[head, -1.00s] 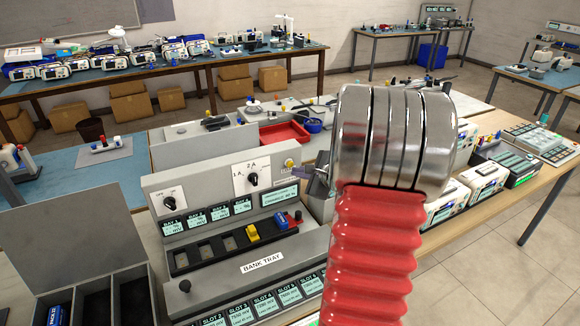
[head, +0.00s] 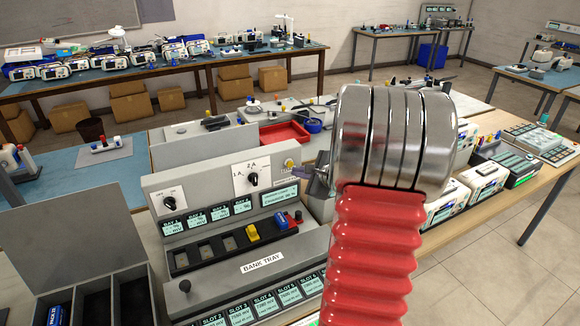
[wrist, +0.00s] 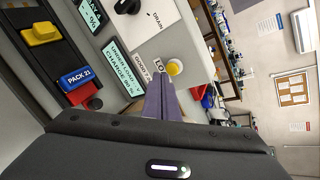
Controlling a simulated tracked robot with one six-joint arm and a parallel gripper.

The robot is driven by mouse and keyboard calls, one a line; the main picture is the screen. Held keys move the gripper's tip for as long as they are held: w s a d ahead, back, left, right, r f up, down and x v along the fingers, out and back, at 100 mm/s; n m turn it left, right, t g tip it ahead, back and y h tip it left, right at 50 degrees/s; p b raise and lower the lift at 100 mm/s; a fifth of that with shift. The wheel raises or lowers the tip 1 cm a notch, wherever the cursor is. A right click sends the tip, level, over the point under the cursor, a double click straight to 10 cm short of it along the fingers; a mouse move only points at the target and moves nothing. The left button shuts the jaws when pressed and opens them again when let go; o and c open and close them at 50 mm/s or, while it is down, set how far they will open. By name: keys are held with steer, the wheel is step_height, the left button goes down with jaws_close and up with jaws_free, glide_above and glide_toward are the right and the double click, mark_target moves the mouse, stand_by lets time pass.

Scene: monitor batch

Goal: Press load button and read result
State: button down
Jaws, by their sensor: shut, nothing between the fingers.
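The yellow round load button (head: 289,163) is at the upper right of the grey tester panel (head: 205,180). It also shows in the wrist view (wrist: 174,68), beside a label partly hidden by my fingers. My gripper (head: 309,173) is shut and empty, its tips right by the button. In the wrist view the purple-grey fingertips (wrist: 163,82) end just short of the button's middle; I cannot tell whether they touch it.
A yellow piece (head: 252,233) sits in the bay row. Dark selector knobs (head: 252,179) are on the panel. The bank tray (head: 225,275) is in front; a red tray (head: 285,134) is behind.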

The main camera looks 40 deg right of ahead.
steer(key=shift+w+d+r, duration=0.1)
steer(key=shift+w+d, duration=0.15)
steer(key=shift+w, duration=0.55)
stand_by(2.1)
steer(key=shift+s, duration=0.1)
steer(key=shift+s+a, duration=0.25)
steer(key=shift+s, duration=0.45)
steer(key=shift+s+a, duration=0.25)
steer(key=shift+s, duration=0.55)
steer(key=shift+s+a, duration=0.25)
steer(key=shift+s, duration=0.55)
steer(key=shift+s+a, duration=0.25)
steer(key=shift+s, duration=0.55)
